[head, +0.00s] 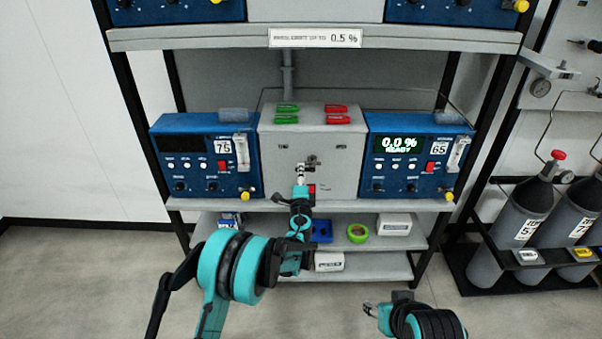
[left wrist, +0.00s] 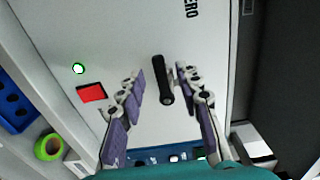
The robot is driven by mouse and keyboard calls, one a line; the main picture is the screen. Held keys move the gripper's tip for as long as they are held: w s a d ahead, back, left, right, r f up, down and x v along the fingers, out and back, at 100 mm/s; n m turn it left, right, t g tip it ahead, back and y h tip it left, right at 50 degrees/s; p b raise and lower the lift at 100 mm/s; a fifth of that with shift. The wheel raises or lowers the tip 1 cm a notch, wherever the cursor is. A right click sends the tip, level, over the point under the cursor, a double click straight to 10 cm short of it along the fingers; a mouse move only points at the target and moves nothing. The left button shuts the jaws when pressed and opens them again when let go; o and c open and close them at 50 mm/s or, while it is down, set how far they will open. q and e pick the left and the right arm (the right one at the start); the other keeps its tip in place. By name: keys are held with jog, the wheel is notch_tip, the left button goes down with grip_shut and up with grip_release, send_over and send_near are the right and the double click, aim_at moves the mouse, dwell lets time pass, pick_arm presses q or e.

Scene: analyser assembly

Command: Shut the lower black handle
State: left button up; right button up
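A black handle (left wrist: 163,80) stands out from the pale front panel of the grey box (head: 335,175) between the two blue analysers. My left gripper (head: 302,172) is in front of this panel and hides part of it in the head view. In the left wrist view my left gripper (left wrist: 157,84) is open, with the black handle between its fingers. The right-hand finger is close to the handle; I cannot tell if it touches. A gap shows on the other side. My right gripper (head: 371,309) is low at the right, away from the box; its fingers are too small to read.
Blue analysers stand left (head: 203,155) and right (head: 415,155) of the box. Green (head: 286,108) and red (head: 336,109) handles lie on its top. A red square (left wrist: 91,93) is on the panel. The lower shelf holds green tape (head: 357,233). Gas cylinders (head: 525,215) stand at right.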

pick_arm(q)
jog(key=shift+w, duration=1.5)
grip_shut()
jog(key=shift+b, duration=0.35)
